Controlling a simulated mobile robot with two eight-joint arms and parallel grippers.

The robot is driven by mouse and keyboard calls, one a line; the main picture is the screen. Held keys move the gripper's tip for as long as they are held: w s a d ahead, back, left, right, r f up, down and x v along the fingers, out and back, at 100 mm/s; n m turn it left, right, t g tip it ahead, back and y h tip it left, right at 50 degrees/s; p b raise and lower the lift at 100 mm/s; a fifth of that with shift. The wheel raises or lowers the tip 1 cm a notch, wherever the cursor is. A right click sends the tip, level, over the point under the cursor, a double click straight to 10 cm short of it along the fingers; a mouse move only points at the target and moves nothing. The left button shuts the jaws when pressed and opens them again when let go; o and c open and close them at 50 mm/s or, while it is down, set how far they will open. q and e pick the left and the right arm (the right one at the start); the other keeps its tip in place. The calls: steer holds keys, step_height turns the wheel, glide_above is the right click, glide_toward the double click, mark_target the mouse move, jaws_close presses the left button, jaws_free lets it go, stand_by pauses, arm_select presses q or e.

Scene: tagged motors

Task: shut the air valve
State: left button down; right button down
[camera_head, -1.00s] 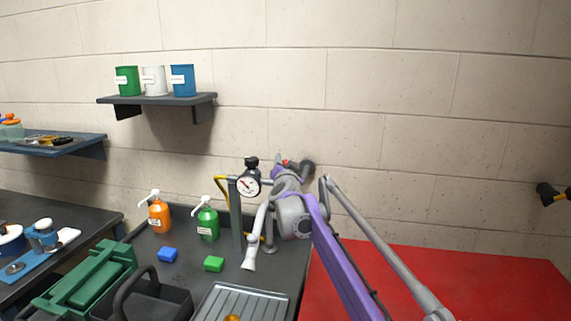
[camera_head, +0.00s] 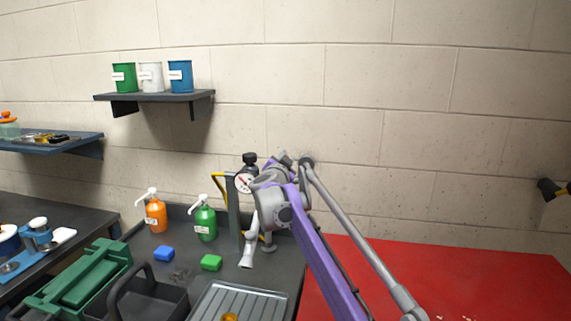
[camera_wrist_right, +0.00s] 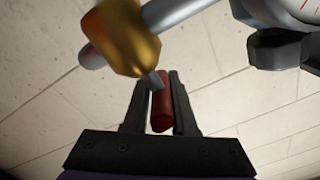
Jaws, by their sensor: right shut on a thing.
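The air valve has a brass body (camera_wrist_right: 125,38) on a grey pipe and a red lever handle (camera_wrist_right: 162,108), seen in the right wrist view. My right gripper (camera_wrist_right: 160,82) has its two dark fingers on either side of the red handle and is shut on it. In the head view the purple and grey right arm reaches to the post with the pressure gauge (camera_head: 243,183), and its wrist hides the valve and handle. The gauge also shows at the upper right of the wrist view (camera_wrist_right: 305,10). My left gripper is not in view.
Green (camera_head: 205,222) and orange (camera_head: 156,215) pump bottles stand left of the post. A blue block (camera_head: 163,254), a green block (camera_head: 211,263) and a ribbed tray (camera_head: 240,304) lie nearer. The red surface (camera_head: 440,285) at right is largely clear. The wall is close behind.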

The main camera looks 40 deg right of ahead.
steer(key=shift+w+a+f+g, duration=0.1)
steer(key=shift+f+g, duration=0.1)
steer(key=shift+g, duration=0.1)
steer(key=c, duration=0.8)
jaws_free()
steer(key=shift+o, duration=0.2)
steer(key=shift+a, duration=0.1)
steer(key=v, duration=1)
steer(key=shift+a+b, duration=0.3)
steer(key=shift+b, duration=0.05)
steer(key=shift+f, duration=0.2)
